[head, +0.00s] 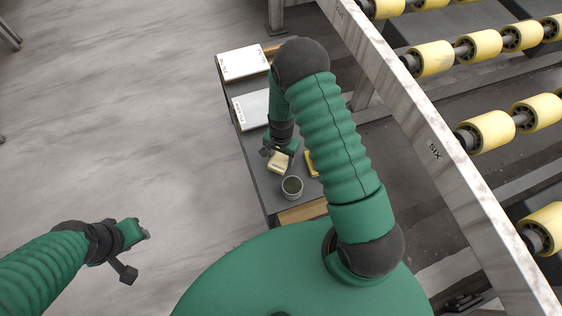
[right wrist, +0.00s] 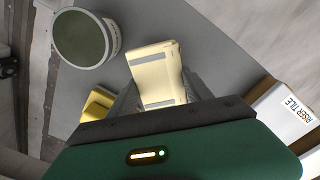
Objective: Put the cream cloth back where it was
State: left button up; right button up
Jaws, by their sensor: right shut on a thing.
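The cream cloth (head: 279,164) shows as a small pale folded piece with grey bands. It also shows in the right wrist view (right wrist: 155,66). My right gripper (head: 274,153) is shut on it, with a finger on each side. The cloth is over the dark grey slab (head: 254,162); I cannot tell whether it touches the surface. My left gripper (head: 136,253) is open and empty over the floor at the lower left. The near end of the cloth is hidden behind the right gripper's body in the right wrist view.
A round cup with a dark green inside (head: 292,187) stands close by the cloth. A yellow item (head: 312,163) lies to its right. Two white-topped boxes (head: 243,63) (head: 251,110) lie farther back. A roller conveyor (head: 487,131) runs along the right. Open floor lies left.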

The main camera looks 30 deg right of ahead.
aim_at(281, 158)
jog(key=shift+s+a+f, duration=0.1)
jog(key=shift+f, duration=1.35)
jog(key=o, duration=1.3)
